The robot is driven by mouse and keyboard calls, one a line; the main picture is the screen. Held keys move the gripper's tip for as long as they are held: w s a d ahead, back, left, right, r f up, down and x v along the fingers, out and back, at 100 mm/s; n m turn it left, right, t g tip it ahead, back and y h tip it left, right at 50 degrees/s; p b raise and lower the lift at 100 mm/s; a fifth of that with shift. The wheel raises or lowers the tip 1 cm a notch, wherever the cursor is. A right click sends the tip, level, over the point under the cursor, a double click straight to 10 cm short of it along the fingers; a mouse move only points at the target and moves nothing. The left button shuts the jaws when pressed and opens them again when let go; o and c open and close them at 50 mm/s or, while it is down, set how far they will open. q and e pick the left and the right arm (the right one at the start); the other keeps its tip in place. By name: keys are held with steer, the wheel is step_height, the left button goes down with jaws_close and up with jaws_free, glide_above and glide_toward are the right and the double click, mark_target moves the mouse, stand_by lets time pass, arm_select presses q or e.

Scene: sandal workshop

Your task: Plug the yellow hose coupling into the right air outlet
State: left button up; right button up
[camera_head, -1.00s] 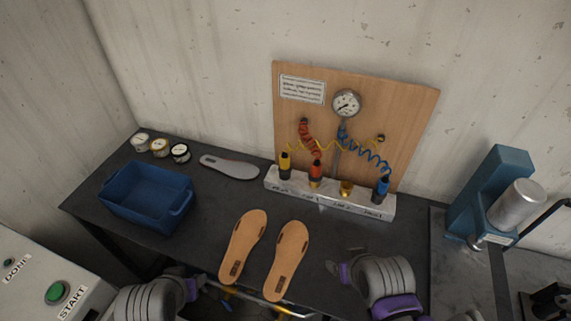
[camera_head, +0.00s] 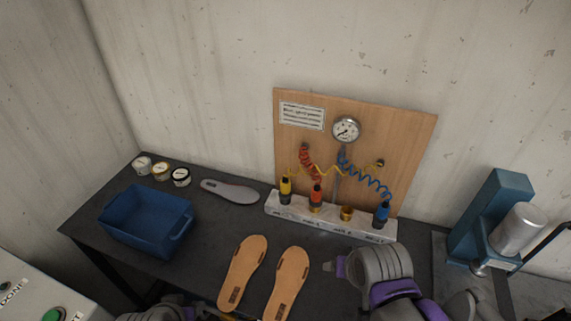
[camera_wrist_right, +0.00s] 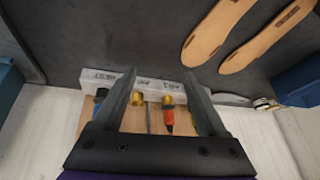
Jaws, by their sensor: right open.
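The yellow hose coupling (camera_head: 286,187) stands upright at the left end of the pale block (camera_head: 330,227). In the right wrist view it is mostly hidden behind a finger. A bare brass outlet (camera_head: 347,213) sits on the block between the red coupling (camera_head: 316,195) and the blue coupling (camera_head: 382,211). It also shows in the right wrist view (camera_wrist_right: 137,98), between my fingers. My right gripper (camera_head: 331,267) is open and empty, in front of the block; its fingers show apart in the wrist view (camera_wrist_right: 158,76). My left gripper (camera_head: 190,313) is barely in view at the bottom edge.
A wooden board (camera_head: 400,130) with a gauge (camera_head: 345,130) and coiled hoses stands behind the block. Two tan insoles (camera_head: 243,272) lie in front, a grey insole (camera_head: 230,191) and a blue bin (camera_head: 148,222) to the left. A blue machine (camera_head: 490,220) stands right.

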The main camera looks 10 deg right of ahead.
steer(key=w+a+r+m+g, duration=0.1)
steer(key=w+r+m, duration=0.3)
steer(key=w+r, duration=0.3)
step_height(320, 180, up, 3)
steer(key=m+g+p, duration=0.1)
steer(key=m+g, duration=0.3)
steer(key=m, duration=1.3)
glide_above(285, 176)
steer(key=shift+s+f+b, duration=0.15)
steer(key=shift+f+b, duration=1.45)
steer(key=shift+f, duration=1.7)
steer(key=shift+f+b, duration=0.95)
steer(key=shift+f, duration=2.2)
arm_select(q)
step_height(285, 176, down, 6)
steer(key=s, duration=0.2)
steer(key=shift+s+g, duration=0.2)
steer(key=shift+g, duration=0.1)
